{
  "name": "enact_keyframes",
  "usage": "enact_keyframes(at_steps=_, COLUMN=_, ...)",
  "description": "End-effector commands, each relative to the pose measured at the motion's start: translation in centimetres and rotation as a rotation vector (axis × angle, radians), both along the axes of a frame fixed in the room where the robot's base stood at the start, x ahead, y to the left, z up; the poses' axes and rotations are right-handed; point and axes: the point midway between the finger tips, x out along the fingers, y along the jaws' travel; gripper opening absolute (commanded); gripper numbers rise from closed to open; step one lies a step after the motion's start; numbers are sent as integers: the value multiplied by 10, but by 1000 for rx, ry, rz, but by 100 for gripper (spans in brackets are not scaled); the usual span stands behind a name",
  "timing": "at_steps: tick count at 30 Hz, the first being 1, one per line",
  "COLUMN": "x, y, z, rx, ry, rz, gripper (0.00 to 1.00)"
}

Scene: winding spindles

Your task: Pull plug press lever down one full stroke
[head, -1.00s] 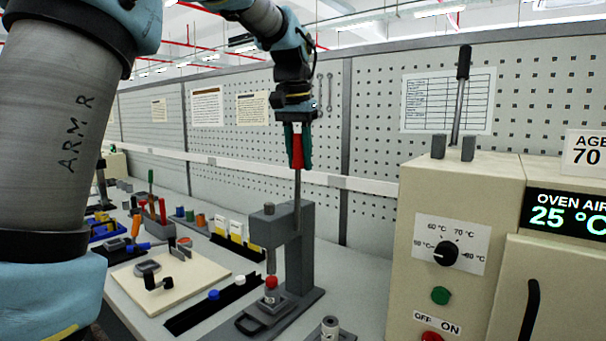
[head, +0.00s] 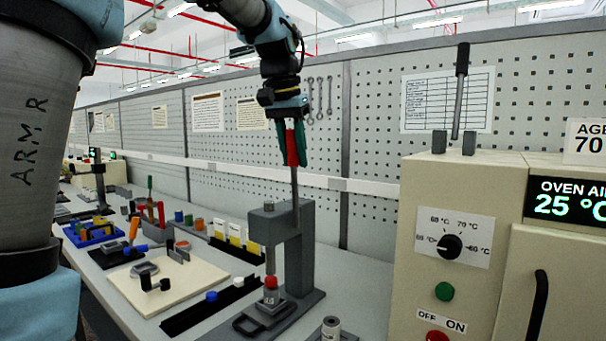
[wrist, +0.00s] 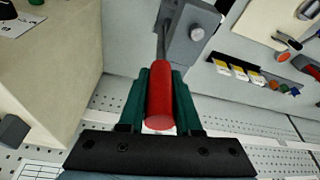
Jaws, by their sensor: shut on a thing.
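The plug press (head: 293,255) is a dark grey stand on the bench in the head view. Its lever (head: 295,185) is a thin rod that stands nearly upright from the press head, with a red handle (head: 291,148) on top. My gripper (head: 291,160) has green fingers and is shut on the red handle. The handle also shows between the fingers in the wrist view (wrist: 160,95). Below the press ram, a red-topped plug (head: 271,283) sits on a grey spindle piece (head: 269,299) on the press base; the ram tip is close above or touching it.
The cream oven (head: 410,230), with its own black-handled lever (head: 460,90), stands at the right. A black strip (head: 190,322) with blue and white caps and a cream board (head: 145,285) lie left of the press. A pegboard wall (head: 385,100) stands behind.

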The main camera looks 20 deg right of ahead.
Motion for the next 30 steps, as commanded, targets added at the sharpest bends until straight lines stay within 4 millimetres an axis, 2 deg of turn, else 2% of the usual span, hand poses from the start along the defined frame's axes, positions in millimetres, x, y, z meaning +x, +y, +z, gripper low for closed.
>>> enact_keyframes(at_steps=1, x=-1, y=2, z=-7, rx=3, ry=3, rz=0, gripper=0)
enact_keyframes(at_steps=18, x=-7, y=14, z=-7, rx=-60, ry=-32, rz=0, gripper=0)
enact_keyframes(at_steps=30, x=-8, y=15, z=-5, rx=-68, ry=-38, rz=-1, gripper=0)
